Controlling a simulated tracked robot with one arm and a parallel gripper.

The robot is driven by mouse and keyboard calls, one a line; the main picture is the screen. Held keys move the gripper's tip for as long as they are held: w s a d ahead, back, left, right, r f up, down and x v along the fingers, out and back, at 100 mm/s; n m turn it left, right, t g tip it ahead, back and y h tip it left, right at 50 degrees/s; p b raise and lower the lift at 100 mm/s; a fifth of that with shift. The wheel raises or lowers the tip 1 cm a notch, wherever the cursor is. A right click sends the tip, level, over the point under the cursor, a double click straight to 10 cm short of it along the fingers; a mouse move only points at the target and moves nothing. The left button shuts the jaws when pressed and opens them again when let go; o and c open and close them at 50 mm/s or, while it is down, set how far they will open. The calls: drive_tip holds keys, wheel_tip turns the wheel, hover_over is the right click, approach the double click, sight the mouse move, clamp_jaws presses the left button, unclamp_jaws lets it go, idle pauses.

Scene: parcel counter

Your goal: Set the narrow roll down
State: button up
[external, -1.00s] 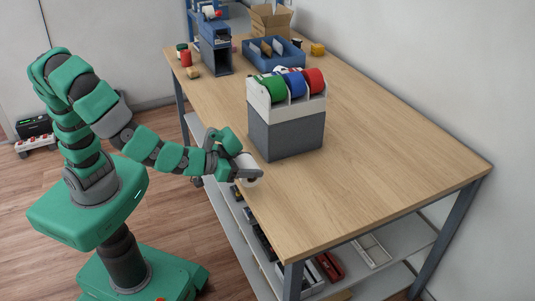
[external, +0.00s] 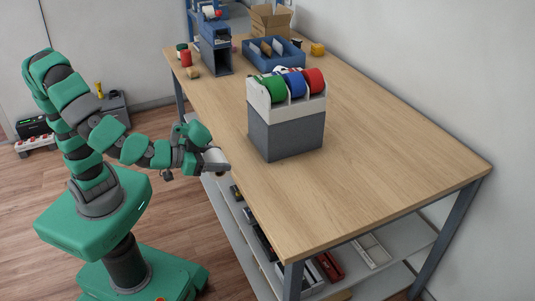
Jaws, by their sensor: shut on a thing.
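My gripper (external: 214,160) is at the left long edge of the wooden table (external: 370,170), raised near the level of its top. It is shut on a small white roll (external: 216,155), which I take to be the narrow roll. The fingers and wrist hide part of the roll. The roll is out at the table's edge, left of the grey block with the dispenser; I cannot tell whether it touches the table.
A grey block (external: 287,136) carries a white dispenser (external: 262,99) with green, blue and red rolls. Behind stand a blue tray (external: 272,60), a blue-grey stand (external: 216,50), a red can (external: 186,58) and a cardboard box (external: 271,20). The table's front and right are clear.

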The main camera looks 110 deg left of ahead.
drive_tip(key=shift+w+r, duration=0.1)
drive_tip(key=shift+w+r+p, duration=0.15)
drive_tip(key=shift+w+p, duration=0.15)
drive_tip(key=shift+p, duration=0.05)
drive_tip(key=w+a+p, duration=0.4)
drive_tip(key=w, duration=0.6)
drive_tip(key=w+a+f+p, duration=0.1)
drive_tip(key=w+a+p, duration=0.3)
drive_tip(key=w, duration=0.7)
drive_tip(key=w+a+p, duration=0.4)
drive_tip(key=w+a, duration=0.1)
drive_tip(key=w, duration=0.5)
drive_tip(key=shift+w+a+f, duration=0.25)
drive_tip(key=shift+w+f, duration=0.1)
drive_tip(key=shift+f, duration=0.05)
drive_tip(key=shift+w+a, duration=0.1)
drive_tip(key=shift+w, duration=0.35)
drive_tip(key=shift+w+a+f, duration=0.1)
drive_tip(key=shift+w+f, duration=0.05)
drive_tip(key=shift+w, duration=0.1)
wheel_tip(320, 180, down, 4)
drive_tip(key=shift+r+b, duration=0.25)
drive_tip(key=shift+b, duration=0.1)
drive_tip(key=shift+r, duration=0.1)
